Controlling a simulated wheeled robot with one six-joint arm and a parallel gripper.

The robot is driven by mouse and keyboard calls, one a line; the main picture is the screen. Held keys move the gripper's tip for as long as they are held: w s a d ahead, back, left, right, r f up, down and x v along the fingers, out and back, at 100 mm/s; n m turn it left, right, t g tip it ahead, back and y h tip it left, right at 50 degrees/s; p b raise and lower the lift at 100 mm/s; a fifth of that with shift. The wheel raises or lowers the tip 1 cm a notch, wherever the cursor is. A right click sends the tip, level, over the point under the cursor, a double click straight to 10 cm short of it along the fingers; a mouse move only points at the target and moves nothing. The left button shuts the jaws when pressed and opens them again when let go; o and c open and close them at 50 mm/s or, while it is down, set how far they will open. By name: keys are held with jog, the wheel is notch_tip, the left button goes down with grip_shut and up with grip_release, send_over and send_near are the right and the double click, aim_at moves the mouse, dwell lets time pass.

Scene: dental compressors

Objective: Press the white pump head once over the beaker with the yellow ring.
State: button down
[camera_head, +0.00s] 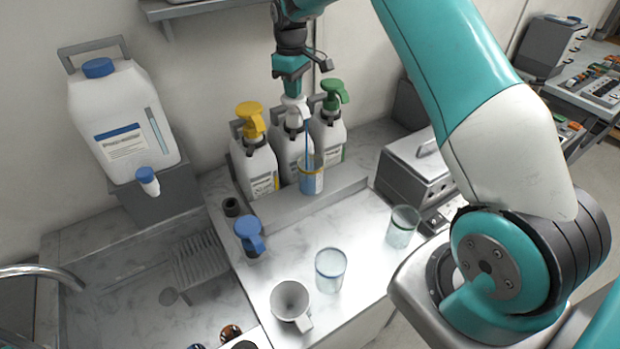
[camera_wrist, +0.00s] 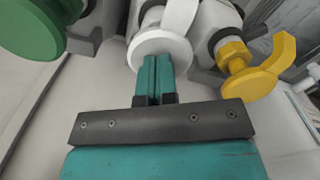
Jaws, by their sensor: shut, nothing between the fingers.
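The white pump head (camera_head: 296,108) tops the middle of three white bottles at the back of the counter. My gripper (camera_head: 292,94) is shut and empty, pointing down with its fingertips at the top of this head; they appear to touch it. In the wrist view the shut teal fingers (camera_wrist: 154,68) overlap the round white head (camera_wrist: 160,46). The beaker with the yellow ring (camera_head: 311,178) stands on the ledge in front of the middle bottle, below the white nozzle. A thin blue stream runs from the nozzle into it, and blue liquid shows inside.
Bottles with a yellow pump head (camera_head: 250,115) and a green pump head (camera_head: 334,92) stand close on either side. Two other beakers (camera_head: 331,270) (camera_head: 404,226), a grey-white cup (camera_head: 291,303) and a blue-topped item (camera_head: 249,235) stand on the counter.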

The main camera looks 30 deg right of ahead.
jog(key=shift+f+b, duration=0.5)
jog(key=shift+f, duration=0.8)
jog(key=shift+r, duration=0.1)
jog(key=shift+r+p, duration=1.95)
jog(key=shift+r, duration=0.75)
notch_tip(320, 180, up, 6)
jog(key=p, duration=0.4)
jog(key=shift+p, duration=0.3)
